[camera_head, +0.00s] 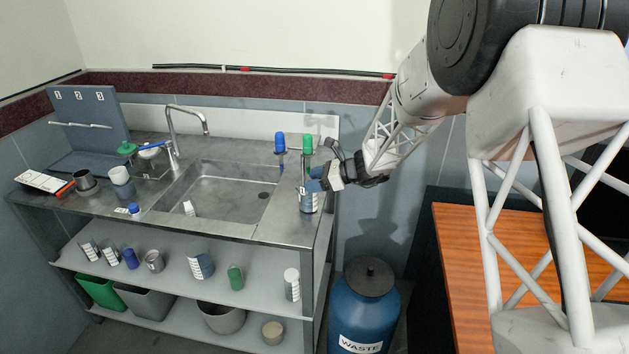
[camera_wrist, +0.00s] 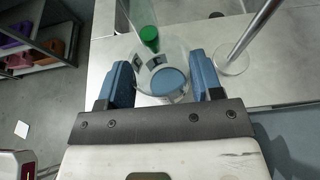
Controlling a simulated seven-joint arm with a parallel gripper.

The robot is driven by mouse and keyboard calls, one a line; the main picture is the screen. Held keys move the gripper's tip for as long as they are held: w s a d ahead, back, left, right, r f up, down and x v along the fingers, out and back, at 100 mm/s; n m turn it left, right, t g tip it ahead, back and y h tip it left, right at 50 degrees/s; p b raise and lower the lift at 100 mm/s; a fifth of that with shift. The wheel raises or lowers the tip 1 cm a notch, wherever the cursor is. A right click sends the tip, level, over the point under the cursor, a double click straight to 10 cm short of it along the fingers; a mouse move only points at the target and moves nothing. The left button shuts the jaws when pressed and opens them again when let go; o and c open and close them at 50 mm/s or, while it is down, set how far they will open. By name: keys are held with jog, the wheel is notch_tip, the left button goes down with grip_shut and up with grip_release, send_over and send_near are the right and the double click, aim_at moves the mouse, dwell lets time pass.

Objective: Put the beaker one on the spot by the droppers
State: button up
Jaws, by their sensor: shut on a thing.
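My gripper (camera_head: 313,184) is at the right end of the sink counter, with its blue fingers shut on a clear beaker with a blue bottom or contents (camera_head: 308,204). In the wrist view the beaker (camera_wrist: 168,83) sits between the two fingers (camera_wrist: 163,92), with dark marks on its wall. A green-topped item (camera_head: 307,144) and a blue-topped item (camera_head: 280,143) stand close by at the sink's right side; they may be the droppers. The green top also shows just beyond the beaker in the wrist view (camera_wrist: 149,36). Whether the beaker touches the counter is unclear.
The sink (camera_head: 225,190) with a tap (camera_head: 172,130) fills the counter's middle. Several cups and a numbered board (camera_head: 90,122) are at the left. Labelled vessels stand on the shelf below. A blue waste drum (camera_head: 362,310) stands right of the counter. A rod on a round clear base (camera_wrist: 232,60) is right of the beaker.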

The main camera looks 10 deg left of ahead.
jog(key=o, duration=1.2)
jog(key=shift+f, duration=0.1)
jog(key=v, duration=1.2)
